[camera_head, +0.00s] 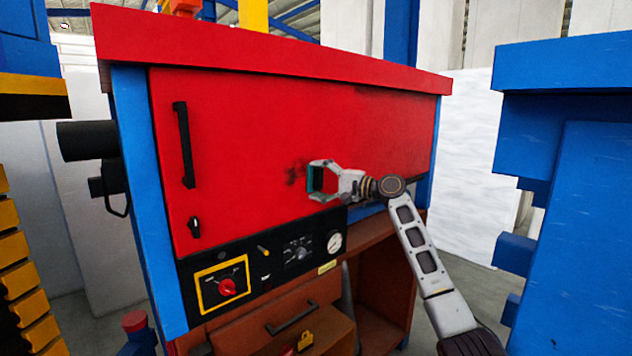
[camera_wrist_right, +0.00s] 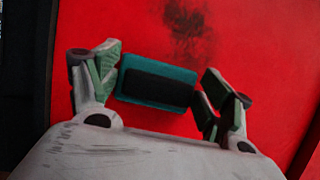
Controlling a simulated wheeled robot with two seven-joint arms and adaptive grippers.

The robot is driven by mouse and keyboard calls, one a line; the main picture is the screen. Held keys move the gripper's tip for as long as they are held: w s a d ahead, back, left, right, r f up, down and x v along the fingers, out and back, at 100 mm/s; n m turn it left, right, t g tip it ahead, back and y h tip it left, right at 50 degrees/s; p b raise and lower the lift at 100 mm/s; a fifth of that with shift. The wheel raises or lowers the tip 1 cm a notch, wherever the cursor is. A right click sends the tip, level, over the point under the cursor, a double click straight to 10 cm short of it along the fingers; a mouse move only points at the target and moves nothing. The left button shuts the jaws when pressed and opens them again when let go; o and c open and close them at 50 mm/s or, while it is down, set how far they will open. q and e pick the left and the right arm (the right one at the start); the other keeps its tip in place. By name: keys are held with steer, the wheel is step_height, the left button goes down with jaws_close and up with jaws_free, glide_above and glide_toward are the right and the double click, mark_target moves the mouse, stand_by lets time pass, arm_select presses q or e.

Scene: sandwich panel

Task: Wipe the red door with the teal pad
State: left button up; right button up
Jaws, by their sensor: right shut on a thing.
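The red door (camera_head: 255,130) is the large front panel of the blue-framed cabinet, with a black vertical handle (camera_head: 184,145) at its left. A dark smudge (camera_head: 294,174) marks its lower middle; it also shows at the top of the right wrist view (camera_wrist_right: 186,28). My right gripper (camera_head: 318,180) is in front of the door, just right of the smudge. It is shut on the teal pad (camera_wrist_right: 157,82), which has a dark inner face and sits between the two fingers. Whether the pad touches the door I cannot tell. My left gripper is not in view.
Below the door is a black control panel (camera_head: 264,268) with a red knob and a gauge (camera_head: 334,242). An open brown shelf (camera_head: 381,300) lies under it. A blue structure (camera_head: 570,190) stands at the right, with a floor gap between it and the cabinet.

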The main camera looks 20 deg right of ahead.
mark_target(277, 179)
stand_by(0.3)
steer(key=shift+r+p, duration=0.55)
steer(key=shift+r, duration=0.3)
steer(key=shift+a, duration=0.1)
steer(key=shift+s+a, duration=0.3)
steer(key=shift+a, duration=0.55)
steer(key=shift+s+a, duration=0.3)
steer(key=shift+a, duration=0.5)
steer(key=shift+s+a+f, duration=0.1)
steer(key=shift+s+a, duration=0.25)
steer(key=shift+a, duration=0.55)
steer(key=shift+s+a, duration=0.3)
steer(key=shift+a, duration=0.55)
steer(key=shift+s+a, duration=0.35)
steer(key=shift+a, duration=0.5)
steer(key=shift+s+a, duration=0.3)
steer(key=shift+a, duration=0.55)
